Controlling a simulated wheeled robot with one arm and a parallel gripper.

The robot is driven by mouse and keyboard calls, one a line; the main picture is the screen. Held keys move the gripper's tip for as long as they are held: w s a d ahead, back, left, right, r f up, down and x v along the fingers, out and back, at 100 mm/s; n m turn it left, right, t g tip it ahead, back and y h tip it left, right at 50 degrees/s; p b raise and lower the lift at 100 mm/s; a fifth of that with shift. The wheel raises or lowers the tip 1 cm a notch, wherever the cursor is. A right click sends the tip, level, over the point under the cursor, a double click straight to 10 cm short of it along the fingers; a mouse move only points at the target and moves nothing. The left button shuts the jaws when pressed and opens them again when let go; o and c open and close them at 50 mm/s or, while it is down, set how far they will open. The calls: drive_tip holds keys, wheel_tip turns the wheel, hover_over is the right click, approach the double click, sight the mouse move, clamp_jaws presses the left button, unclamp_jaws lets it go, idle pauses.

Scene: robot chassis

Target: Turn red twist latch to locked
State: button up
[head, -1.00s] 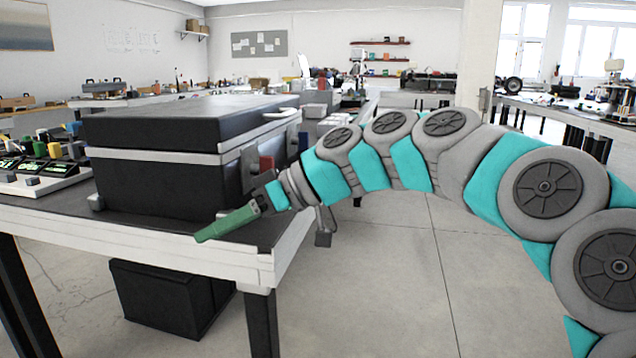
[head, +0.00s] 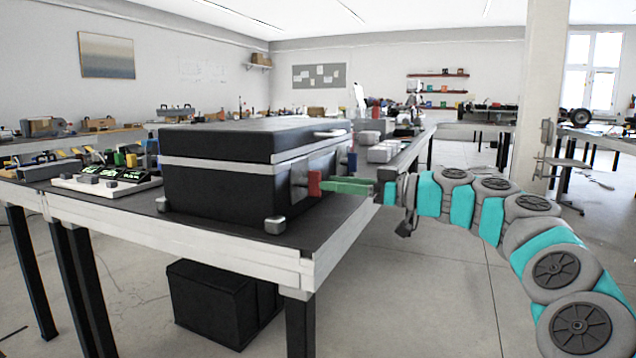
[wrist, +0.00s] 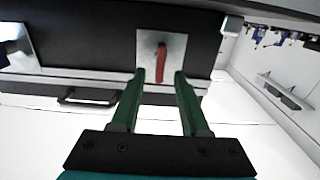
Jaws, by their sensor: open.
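The red twist latch (head: 314,184) sits on a grey plate on the right side of the black case (head: 215,190). In the wrist view the red latch (wrist: 161,60) stands lengthwise on its light plate (wrist: 176,45), slightly tilted. My gripper (head: 332,186) has green fingers and reaches in from the right, its tips close to the latch. In the wrist view my gripper (wrist: 160,80) is open, with the lower end of the red latch between or just beyond the fingertips. I cannot tell whether a finger touches it.
The case stands on a table (head: 330,235) with a white edge. Open floor (head: 430,290) lies right of the table.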

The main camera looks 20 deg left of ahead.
sight(315, 181)
drive_tip(key=a, duration=0.5)
drive_tip(key=shift+w, duration=0.2)
clamp_jaws()
idle(0.3)
